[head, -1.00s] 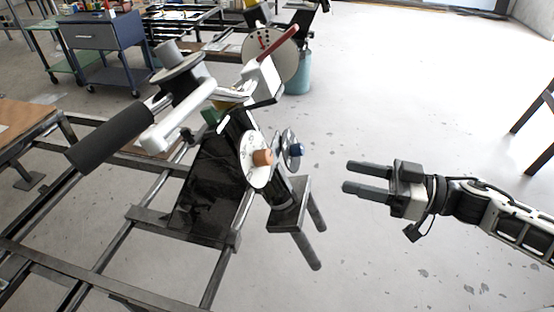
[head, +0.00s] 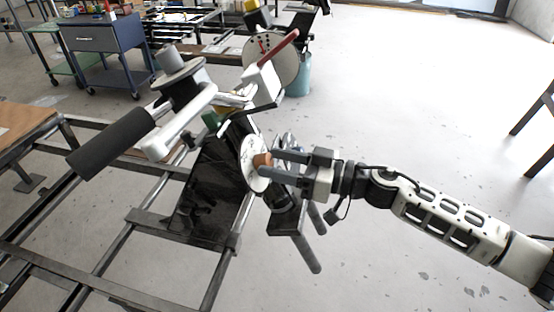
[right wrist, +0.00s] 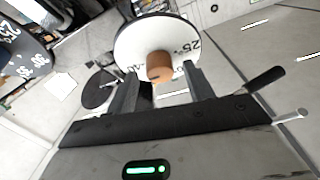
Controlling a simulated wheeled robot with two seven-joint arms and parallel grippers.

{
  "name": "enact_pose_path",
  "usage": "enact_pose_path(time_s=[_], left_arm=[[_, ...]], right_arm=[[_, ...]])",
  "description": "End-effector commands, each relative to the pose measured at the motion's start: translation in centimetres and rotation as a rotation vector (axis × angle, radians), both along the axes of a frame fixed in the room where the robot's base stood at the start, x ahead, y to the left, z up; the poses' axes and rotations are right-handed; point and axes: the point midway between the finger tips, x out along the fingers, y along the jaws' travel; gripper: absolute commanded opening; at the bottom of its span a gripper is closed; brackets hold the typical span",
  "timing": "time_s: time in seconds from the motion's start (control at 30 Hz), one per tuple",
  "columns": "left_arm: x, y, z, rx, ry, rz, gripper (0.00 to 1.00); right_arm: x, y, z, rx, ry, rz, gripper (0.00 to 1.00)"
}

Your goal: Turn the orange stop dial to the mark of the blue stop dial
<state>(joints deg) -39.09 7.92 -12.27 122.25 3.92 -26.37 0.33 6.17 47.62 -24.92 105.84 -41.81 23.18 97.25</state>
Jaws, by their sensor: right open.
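The orange stop dial is a round orange-brown knob (head: 263,160) on a white marked disc (head: 250,165), on the side of the spring unit. In the right wrist view the knob (right wrist: 158,67) sits in front of the white disc (right wrist: 150,38), which shows a "25" and other marks. My right gripper (head: 269,162) is open, with its fingertips at the knob. In the wrist view one finger is on each side of the knob, with gaps visible. The blue stop dial's disc (head: 284,139) shows partly behind my gripper; its blue knob and mark are hidden. My left gripper is out of view.
Below, a dark bracket has two protruding rods (head: 309,254). The dark metal frame (head: 120,255) fills the lower left.

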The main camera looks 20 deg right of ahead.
Motion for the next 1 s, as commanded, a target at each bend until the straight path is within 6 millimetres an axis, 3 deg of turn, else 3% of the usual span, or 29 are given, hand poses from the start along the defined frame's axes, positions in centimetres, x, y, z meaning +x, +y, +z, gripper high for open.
enact_pose_path(time_s=[0.37,0.5,0.53,1.0], left_arm=[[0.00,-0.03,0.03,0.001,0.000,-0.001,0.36],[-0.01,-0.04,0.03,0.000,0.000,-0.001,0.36],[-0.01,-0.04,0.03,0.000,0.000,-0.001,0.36],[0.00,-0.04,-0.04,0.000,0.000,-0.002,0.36]], right_arm=[[0.33,0.44,-0.03,-0.001,0.001,0.000,0.49],[0.32,0.42,-0.02,0.000,0.000,0.000,0.10],[0.32,0.42,-0.02,0.000,0.000,0.000,0.07],[0.37,0.35,-0.05,-0.050,-0.072,0.038,0.07]])
